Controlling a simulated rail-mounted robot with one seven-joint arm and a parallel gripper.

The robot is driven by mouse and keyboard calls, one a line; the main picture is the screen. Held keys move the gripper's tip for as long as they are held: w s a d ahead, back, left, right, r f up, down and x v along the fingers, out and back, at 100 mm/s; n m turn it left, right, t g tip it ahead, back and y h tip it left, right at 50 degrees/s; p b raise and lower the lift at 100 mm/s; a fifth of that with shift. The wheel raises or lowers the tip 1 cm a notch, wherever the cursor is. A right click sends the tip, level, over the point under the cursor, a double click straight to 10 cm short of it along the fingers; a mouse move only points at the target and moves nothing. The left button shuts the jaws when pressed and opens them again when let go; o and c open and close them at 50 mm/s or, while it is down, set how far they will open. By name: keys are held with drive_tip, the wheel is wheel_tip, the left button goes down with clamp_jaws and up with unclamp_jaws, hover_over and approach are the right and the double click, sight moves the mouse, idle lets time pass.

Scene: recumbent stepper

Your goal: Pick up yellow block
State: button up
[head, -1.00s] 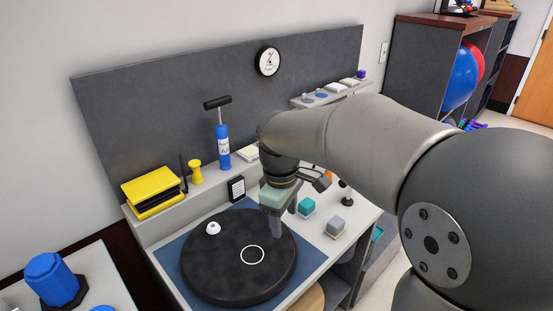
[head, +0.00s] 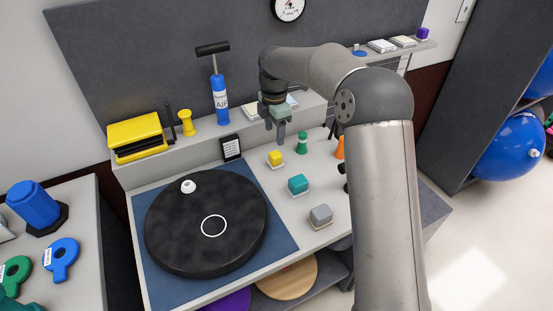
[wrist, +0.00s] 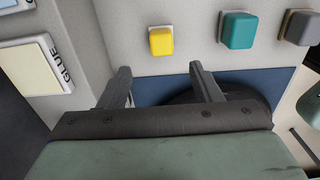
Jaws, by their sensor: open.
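The yellow block (head: 275,158) is a small cube on a thin white base. It stands on the light grey table top, behind the teal block. In the wrist view the yellow block (wrist: 160,41) lies just beyond the fingertips, in line with the gap between them. My gripper (head: 281,138) is near and above the yellow block in the head view, apart from it. In the wrist view my gripper (wrist: 159,72) has its two fingers spread with nothing between them.
A teal block (head: 298,184) and a grey block (head: 320,216) stand in front of the yellow one. Green (head: 302,142) and orange (head: 340,147) pieces stand to its right. A black disc (head: 190,240) on a blue mat lies left. A raised shelf (head: 195,143) runs behind.

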sight(275, 154)
wheel_tip(275, 154, down, 10)
drive_tip(key=shift+d+f+p, duration=0.1)
drive_tip(key=shift+f+p, duration=0.15)
drive_tip(key=shift+p, duration=0.35)
drive_tip(key=c, duration=1.1)
